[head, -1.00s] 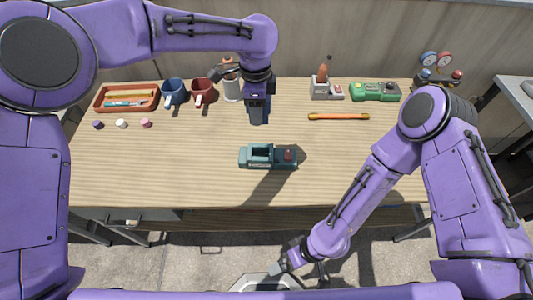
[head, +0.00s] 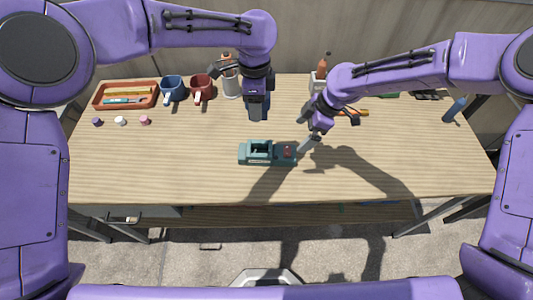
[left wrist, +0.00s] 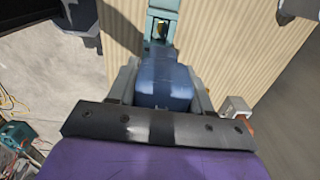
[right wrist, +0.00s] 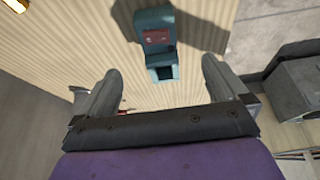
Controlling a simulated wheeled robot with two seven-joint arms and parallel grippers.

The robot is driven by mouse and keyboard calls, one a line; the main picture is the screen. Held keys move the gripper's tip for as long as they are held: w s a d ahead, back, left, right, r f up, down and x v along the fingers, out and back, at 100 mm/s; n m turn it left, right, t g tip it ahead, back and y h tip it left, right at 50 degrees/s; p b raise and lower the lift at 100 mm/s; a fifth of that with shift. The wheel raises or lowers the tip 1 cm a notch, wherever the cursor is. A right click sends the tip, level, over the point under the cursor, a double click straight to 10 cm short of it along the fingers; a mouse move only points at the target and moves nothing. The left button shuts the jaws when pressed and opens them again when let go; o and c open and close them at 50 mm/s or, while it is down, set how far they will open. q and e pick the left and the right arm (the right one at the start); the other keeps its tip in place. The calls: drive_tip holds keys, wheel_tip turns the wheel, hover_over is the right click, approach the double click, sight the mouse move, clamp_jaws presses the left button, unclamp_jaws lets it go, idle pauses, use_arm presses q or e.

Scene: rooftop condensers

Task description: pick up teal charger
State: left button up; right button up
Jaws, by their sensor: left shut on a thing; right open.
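The teal charger (head: 255,158) lies on the bench near the middle, with an open slot at its left part and a dark red patch at its right end. It also shows in the right wrist view (right wrist: 156,22) and at the top of the left wrist view (left wrist: 164,5). My left gripper (head: 258,112) is shut on a dark blue block (left wrist: 162,82), held above the bench behind the charger. My right gripper (head: 306,133) is open and empty, above and just right of the charger's red end, apart from it.
A red tray (head: 98,101), a blue mug (head: 173,86), a red mug (head: 201,85) and a pale bottle (head: 231,86) stand along the back left. Small caps (head: 121,121) lie at left. An orange rod (head: 358,112) is partly behind my right arm. The front bench is clear.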

sight(286, 150)
drive_tip(key=x, duration=1.2)
drive_tip(key=shift+w+d, duration=0.15)
drive_tip(key=shift+w, duration=0.1)
drive_tip(key=shift+r, duration=0.1)
drive_tip(key=c, duration=1.5)
drive_tip(key=shift+o, duration=0.2)
drive_tip(key=shift+r, duration=0.1)
wheel_tip(286, 150, up, 8)
drive_tip(key=shift+r, duration=0.2)
drive_tip(key=shift+f, duration=4)
